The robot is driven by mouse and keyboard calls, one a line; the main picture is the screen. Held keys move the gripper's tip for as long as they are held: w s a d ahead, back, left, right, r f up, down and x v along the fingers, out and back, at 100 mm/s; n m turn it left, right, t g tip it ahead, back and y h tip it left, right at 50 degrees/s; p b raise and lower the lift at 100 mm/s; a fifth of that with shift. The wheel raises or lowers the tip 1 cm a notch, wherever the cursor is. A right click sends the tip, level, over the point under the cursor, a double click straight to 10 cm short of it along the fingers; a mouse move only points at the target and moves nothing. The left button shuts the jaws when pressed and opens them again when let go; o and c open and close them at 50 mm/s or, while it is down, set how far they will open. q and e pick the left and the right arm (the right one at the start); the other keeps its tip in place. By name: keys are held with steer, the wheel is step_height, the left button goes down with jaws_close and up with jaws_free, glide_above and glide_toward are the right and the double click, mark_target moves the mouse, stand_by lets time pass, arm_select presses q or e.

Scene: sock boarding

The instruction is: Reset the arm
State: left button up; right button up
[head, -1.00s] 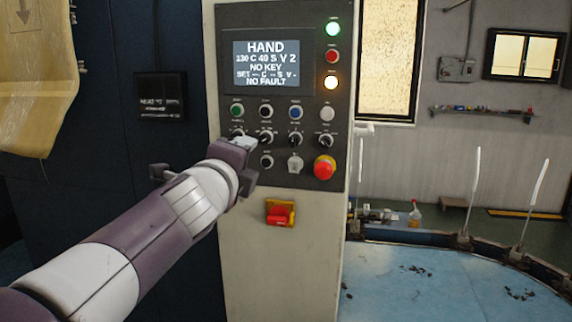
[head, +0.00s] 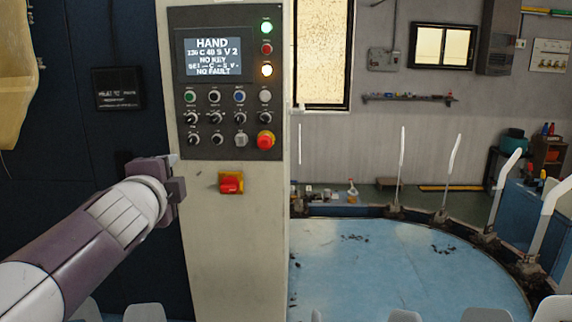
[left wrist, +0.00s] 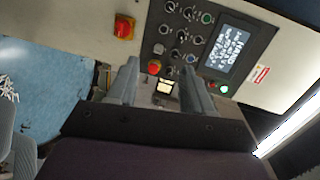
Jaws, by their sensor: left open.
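My left arm comes in from the lower left in the head view. Its gripper (head: 176,172) is beside the left edge of the control panel's column, below the knobs, and touches no control that I can see. In the left wrist view the two fingers (left wrist: 157,88) stand apart with nothing held between them. The control panel (head: 225,85) has a screen (head: 213,57) reading HAND, NO KEY and NO FAULT. Green and amber lamps are lit. Below the screen are buttons, knobs and a red emergency stop (head: 265,140). My right gripper is not in view.
A red and yellow switch (head: 231,183) sits on the pale column (head: 235,250) below the panel. A round blue table (head: 400,265) with upright pale boards (head: 402,165) is at right. A dark cabinet wall (head: 70,150) is at left.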

arm_select(q)
steer(key=s+f+n+g, duration=0.3)
steer(key=f+n+g, duration=0.15)
steer(key=f, duration=0.65)
steer(key=s+f+n+g, duration=0.3)
steer(key=f+n, duration=0.3)
steer(key=f, duration=0.6)
steer(key=s+d+f+n+g, duration=0.1)
steer(key=s+f+n+g, duration=0.5)
steer(key=s+f, duration=0.9)
steer(key=shift+d+f+g+h, duration=0.2)
steer(key=shift+f+g+h, duration=0.2)
steer(key=shift+f+g, duration=0.4)
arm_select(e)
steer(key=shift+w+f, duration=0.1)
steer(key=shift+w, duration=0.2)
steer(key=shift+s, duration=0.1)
arm_select(q)
steer(key=shift+r, duration=0.1)
